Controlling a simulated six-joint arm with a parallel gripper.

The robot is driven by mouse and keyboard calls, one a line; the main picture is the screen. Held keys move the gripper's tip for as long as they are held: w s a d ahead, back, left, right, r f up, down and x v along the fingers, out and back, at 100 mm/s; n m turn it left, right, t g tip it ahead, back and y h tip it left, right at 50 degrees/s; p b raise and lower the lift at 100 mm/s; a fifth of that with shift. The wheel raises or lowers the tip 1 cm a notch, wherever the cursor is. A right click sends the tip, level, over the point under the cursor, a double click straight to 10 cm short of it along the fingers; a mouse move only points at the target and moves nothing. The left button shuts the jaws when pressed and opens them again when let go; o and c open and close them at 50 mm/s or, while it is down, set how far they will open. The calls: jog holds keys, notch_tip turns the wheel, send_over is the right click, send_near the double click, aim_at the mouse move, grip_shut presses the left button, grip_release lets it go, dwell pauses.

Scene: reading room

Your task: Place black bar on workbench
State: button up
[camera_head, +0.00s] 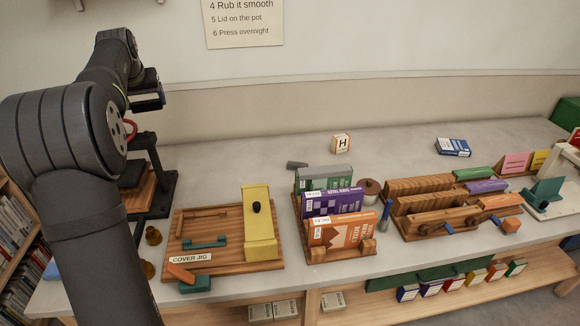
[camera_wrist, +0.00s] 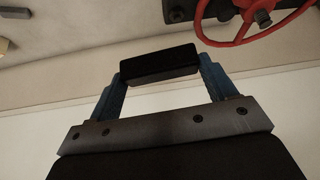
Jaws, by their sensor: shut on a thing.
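The black bar (camera_wrist: 158,64) lies crosswise between the two blue fingers of my gripper (camera_wrist: 160,76) in the wrist view. The gripper is shut on it, one finger at each end. In the head view my gripper (camera_head: 148,98) is at the upper left, raised in front of the wall; the bar cannot be made out clearly there. The workbench (camera_head: 410,148) is a long pale grey top running across the head view, below the gripper's height.
A press with a red handwheel (camera_wrist: 245,22) is close to the gripper. On the bench stand a cover jig board (camera_head: 222,212), a rack of boxed books (camera_head: 335,205), wooden holders (camera_head: 420,190), a white H block (camera_head: 341,143) and a blue box (camera_head: 453,147). The back strip is mostly clear.

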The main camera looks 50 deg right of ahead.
jog(key=m, duration=0.2)
send_over(208, 194)
jog(key=s+a, duration=0.2)
jog(key=shift+g+h, duration=0.3)
jog(key=shift+w+d+f, duration=0.1)
jog(key=shift+w+f, duration=0.05)
jog(key=shift+f, duration=17.85)
jog(key=shift+f, duration=0.1)
jog(key=o, duration=1.3)
jog(key=shift+r, duration=0.35)
jog(key=v, duration=1.1)
jog(key=shift+s+a, duration=0.25)
